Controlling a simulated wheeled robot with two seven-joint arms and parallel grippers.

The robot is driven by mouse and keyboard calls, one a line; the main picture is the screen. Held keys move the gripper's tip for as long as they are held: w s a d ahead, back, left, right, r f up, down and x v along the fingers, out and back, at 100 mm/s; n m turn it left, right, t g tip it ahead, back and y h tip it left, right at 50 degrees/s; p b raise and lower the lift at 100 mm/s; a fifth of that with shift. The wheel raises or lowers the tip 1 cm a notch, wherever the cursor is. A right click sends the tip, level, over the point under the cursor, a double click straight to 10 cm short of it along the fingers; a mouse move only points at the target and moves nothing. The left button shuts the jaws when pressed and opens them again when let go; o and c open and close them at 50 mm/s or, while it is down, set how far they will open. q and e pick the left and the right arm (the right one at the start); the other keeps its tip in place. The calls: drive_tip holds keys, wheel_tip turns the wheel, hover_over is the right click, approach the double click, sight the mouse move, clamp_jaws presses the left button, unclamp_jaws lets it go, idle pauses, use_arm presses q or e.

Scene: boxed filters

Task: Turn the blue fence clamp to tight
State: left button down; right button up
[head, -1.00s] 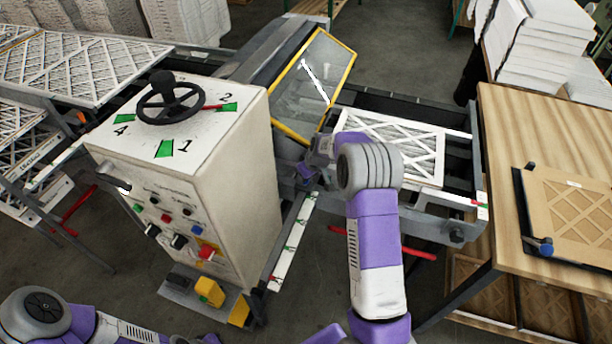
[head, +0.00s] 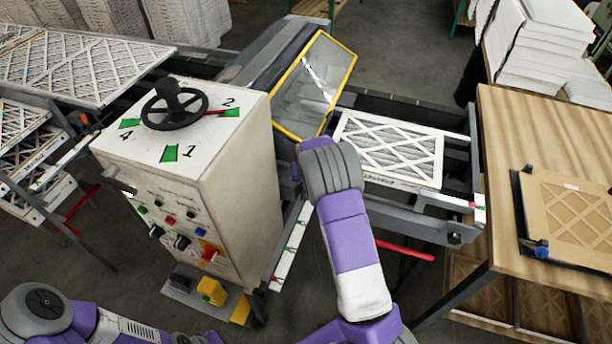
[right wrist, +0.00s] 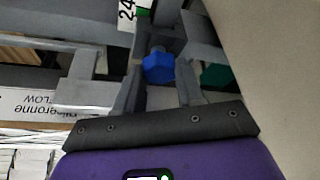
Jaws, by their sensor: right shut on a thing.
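The blue clamp knob (right wrist: 158,67) sits between the two fingers of my right gripper (right wrist: 160,82) in the right wrist view. The fingers are shut on it. A white scale label with "24" and a green mark lies just beyond the knob. In the head view my right forearm (head: 352,245) reaches to the machine's front rail, and its wrist hides the gripper and this knob. How far the knob is turned cannot be told. My left arm (head: 40,312) shows at the lower left; its gripper is out of view.
A control cabinet (head: 185,195) with a black handwheel (head: 174,107) stands left of my right arm. A yellow-framed guard (head: 314,85) is behind the wrist. A white filter (head: 390,148) lies on the conveyor. A wooden table (head: 500,125) at right bears a framed filter with another blue knob.

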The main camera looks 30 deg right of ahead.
drive_tip(key=m, duration=0.2)
drive_tip(key=m+h+p, duration=0.1)
drive_tip(key=m, duration=0.1)
drive_tip(key=shift+w+a+g+h, duration=0.15)
drive_tip(key=shift+g+h, duration=0.15)
drive_tip(key=shift+g, duration=0.1)
drive_tip(key=m, duration=0.3)
drive_tip(key=shift+g+h, duration=0.3)
drive_tip(key=shift+g, duration=0.1)
drive_tip(key=shift+w+m+g, duration=0.1)
drive_tip(key=shift+m+g, duration=0.4)
drive_tip(key=shift+m, duration=0.9)
drive_tip(key=shift+a, duration=0.1)
drive_tip(key=o, duration=0.8)
drive_tip(key=shift+c, duration=0.2)
